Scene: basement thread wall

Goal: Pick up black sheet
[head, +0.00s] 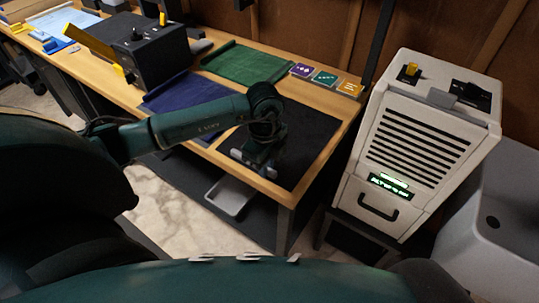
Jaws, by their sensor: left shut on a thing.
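The black sheet (312,135) lies flat at the right end of the wooden workbench (338,106). My left arm reaches in from the left, and my left gripper (254,164) points down at the sheet's near-left edge, close to the bench's front edge. It is shut on the black sheet's edge. The gripper and wrist hide part of the sheet, and the exact grip is hard to see. My right gripper is not in view.
Blue (190,96) and green (248,64) sheets lie farther left on the bench, near a black machine (150,50) with yellow parts. Small purple, green and yellow cards line the back edge. A white machine (420,140) stands right, and a pale tray (229,196) sits below the front edge.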

